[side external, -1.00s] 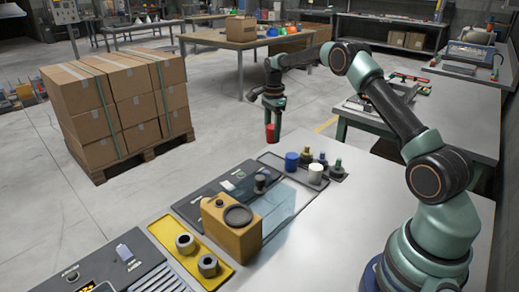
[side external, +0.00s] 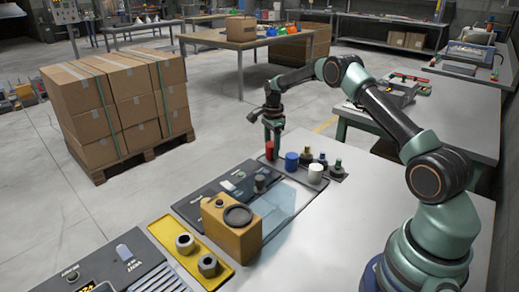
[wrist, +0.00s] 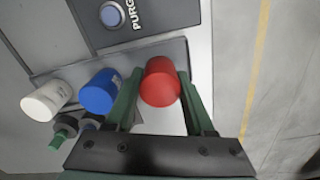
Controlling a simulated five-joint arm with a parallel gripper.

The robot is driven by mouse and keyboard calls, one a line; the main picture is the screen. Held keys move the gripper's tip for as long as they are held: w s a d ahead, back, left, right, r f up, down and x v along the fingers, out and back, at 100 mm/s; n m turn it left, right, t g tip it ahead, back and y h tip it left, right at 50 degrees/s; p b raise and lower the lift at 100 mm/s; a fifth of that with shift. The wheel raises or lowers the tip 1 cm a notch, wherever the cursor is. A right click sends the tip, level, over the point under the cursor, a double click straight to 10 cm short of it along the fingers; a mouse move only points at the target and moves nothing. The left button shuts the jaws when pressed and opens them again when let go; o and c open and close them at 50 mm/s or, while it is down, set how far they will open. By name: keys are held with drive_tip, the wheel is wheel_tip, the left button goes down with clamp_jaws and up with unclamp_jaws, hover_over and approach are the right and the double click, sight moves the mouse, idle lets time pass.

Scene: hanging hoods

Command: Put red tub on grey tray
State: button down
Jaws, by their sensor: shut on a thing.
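The red tub (side external: 269,150) is a small red cylinder at the far left end of the grey tray (side external: 283,173). My gripper (side external: 272,146) is shut on it from above. In the wrist view the red tub (wrist: 160,84) sits between the two green fingers of my gripper (wrist: 157,100), over the end of the tray (wrist: 178,50). Whether its base touches the tray I cannot tell. The blue tub (side external: 291,161) stands on the tray just right of the red one, and the white tub (side external: 315,173) stands further right.
Dark small bottles (side external: 323,161) stand behind the blue and white tubs. A yellow tray (side external: 190,252) holds two nuts. The table's right part is bare.

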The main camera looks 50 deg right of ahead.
sight(272, 144)
drive_tip(key=shift+f, duration=0.55)
idle(0.4)
drive_tip(key=shift+c, duration=0.9)
unclamp_jaws()
wheel_tip(272, 144, up, 12)
drive_tip(key=shift+f, duration=0.1)
drive_tip(key=s+a+r+n+t, duration=0.1)
drive_tip(key=s+a+r+n, duration=0.35)
drive_tip(key=a+r, duration=0.2)
drive_tip(key=s+a+r+n+t, duration=0.2)
drive_tip(key=s+a+r+n, duration=0.2)
drive_tip(key=a+r+n, duration=0.25)
drive_tip(key=s+a+n+t, duration=0.1)
drive_tip(key=s+a+n, duration=0.3)
drive_tip(key=s, duration=0.3)
drive_tip(key=s+a+f+n+t, duration=0.1)
drive_tip(key=s+a+n, duration=0.3)
drive_tip(key=s+n, duration=0.2)
drive_tip(key=shift+s+f+n+t, duration=0.2)
drive_tip(key=shift+s+n+t, duration=0.1)
drive_tip(key=shift+s, duration=0.7)
